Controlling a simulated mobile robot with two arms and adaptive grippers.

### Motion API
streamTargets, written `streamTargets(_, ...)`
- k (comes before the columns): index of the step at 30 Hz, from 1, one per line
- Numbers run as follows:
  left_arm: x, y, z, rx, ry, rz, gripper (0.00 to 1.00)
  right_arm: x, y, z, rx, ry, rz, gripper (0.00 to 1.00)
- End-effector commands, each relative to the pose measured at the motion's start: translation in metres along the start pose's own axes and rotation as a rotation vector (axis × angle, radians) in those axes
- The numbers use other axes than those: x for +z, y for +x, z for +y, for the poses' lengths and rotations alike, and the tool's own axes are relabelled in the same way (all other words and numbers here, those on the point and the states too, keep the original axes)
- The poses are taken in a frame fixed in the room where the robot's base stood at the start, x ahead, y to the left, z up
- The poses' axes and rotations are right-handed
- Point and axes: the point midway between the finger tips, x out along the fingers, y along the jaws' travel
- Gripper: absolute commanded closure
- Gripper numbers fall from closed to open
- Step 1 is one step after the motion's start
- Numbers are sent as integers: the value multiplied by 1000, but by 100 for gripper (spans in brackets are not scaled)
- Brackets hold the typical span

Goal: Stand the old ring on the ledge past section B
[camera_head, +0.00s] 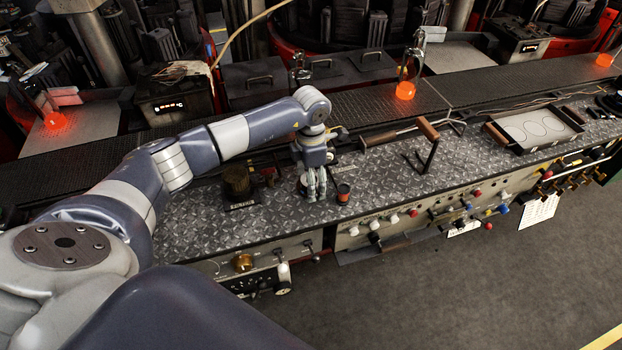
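My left gripper (313,190) points down over the diamond-plate ledge (200,225) of the machine. Its fingers are small here, and I cannot tell whether they are open or shut or hold anything. A small dark, cup-like piece with an orange-red band (343,192) stands on the ledge just right of the fingers. I cannot make out a ring for certain, nor any mark reading section B. My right gripper is not in view.
A dark round part (236,182) with a label plate stands left of the gripper. A wooden-handled tool (428,146) and a tray (535,129) lie to the right. Knobs and switches line the front panel (385,228). Glowing orange pieces (405,91) sit behind.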

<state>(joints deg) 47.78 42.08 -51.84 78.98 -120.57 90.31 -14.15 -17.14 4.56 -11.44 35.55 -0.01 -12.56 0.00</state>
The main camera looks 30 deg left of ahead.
Motion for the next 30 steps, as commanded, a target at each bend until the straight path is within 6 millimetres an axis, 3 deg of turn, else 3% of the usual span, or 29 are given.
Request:
streamTargets(8,0,-5,0,1,-1,0,28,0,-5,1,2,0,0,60)
streamTargets(10,1,-11,1,3,-1,-3,28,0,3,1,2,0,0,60)
streamTargets(24,1,-104,1,3,0,-3,28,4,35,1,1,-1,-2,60)
streamTargets(30,0,-121,0,0,0,0,28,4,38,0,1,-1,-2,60)
